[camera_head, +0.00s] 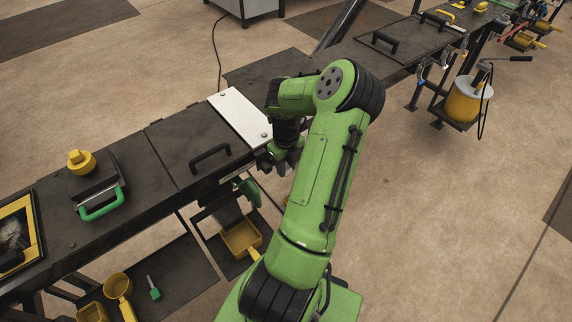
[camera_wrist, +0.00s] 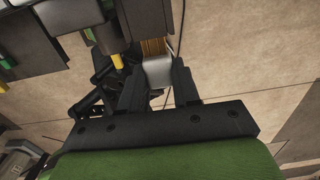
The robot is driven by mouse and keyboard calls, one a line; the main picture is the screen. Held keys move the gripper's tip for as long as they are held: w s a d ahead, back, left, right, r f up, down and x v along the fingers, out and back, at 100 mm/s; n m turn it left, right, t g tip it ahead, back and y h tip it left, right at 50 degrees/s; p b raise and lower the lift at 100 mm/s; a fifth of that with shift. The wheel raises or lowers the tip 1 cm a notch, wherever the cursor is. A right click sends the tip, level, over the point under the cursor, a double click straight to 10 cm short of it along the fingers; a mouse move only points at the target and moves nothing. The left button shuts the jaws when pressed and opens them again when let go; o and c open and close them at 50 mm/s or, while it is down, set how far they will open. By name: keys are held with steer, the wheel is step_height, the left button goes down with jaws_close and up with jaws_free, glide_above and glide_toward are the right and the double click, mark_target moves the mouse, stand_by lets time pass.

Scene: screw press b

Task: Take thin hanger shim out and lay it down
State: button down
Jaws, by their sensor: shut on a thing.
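My gripper (camera_head: 272,160) is at the front edge of the dark bench (camera_head: 185,140), beside the white plate, and my arm hides part of it. In the wrist view my gripper (camera_wrist: 157,80) is shut on a pale grey piece (camera_wrist: 157,71) between its two black fingers. I cannot tell for certain whether this piece is the thin hanger shim. A brown striped part (camera_wrist: 152,47) shows just beyond the piece; whether they touch is unclear. The piece cannot be made out in the head view.
A white plate (camera_head: 238,113) and a black handle (camera_head: 210,158) are on the bench near my gripper. A green handle (camera_head: 100,203) and yellow knob (camera_head: 80,161) are farther left. Yellow scoops (camera_head: 240,238) lie on low trays below. Open floor lies right of my arm.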

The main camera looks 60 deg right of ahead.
steer(key=shift+s, duration=0.15)
steer(key=shift+s+a, duration=0.35)
steer(key=shift+s, duration=0.25)
steer(key=shift+s+a, duration=0.35)
steer(key=shift+s, duration=0.25)
steer(key=shift+s+a, duration=0.45)
steer(key=shift+s, duration=0.45)
steer(key=shift+s+a, duration=0.45)
steer(key=shift+s, duration=0.4)
